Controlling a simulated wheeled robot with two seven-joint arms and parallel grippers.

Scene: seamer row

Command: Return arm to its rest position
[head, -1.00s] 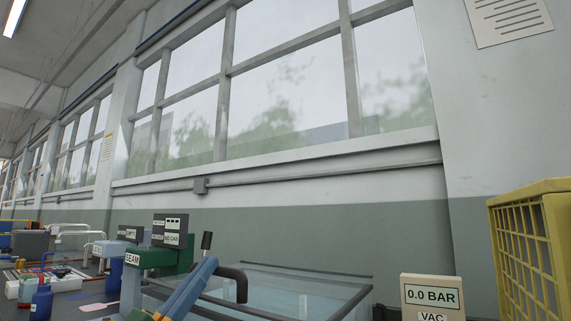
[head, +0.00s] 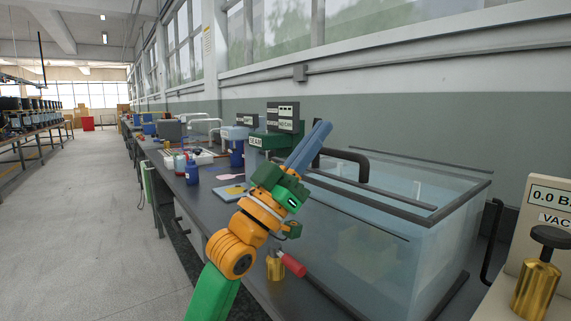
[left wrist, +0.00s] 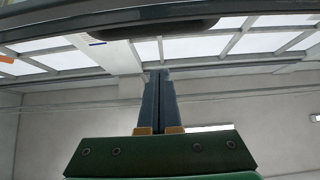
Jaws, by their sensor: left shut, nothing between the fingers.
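My left arm, green and orange, rises from the bottom of the head view. My left gripper (head: 318,136) has blue fingers pointing up and right, in front of the left end of the clear tank. Its fingers are together with nothing between them. In the left wrist view the closed fingers (left wrist: 159,98) point up toward windows and ceiling, and nothing is held. The right gripper is not in view.
The clear water tank (head: 416,240) with dark rails fills the bench right of my arm. A brass weight (head: 275,268) and a red-handled tool (head: 292,264) lie near. The SEAM machine (head: 268,141) stands behind the gripper. A gauge box (head: 549,199) is at right. The aisle (head: 95,220) is clear.

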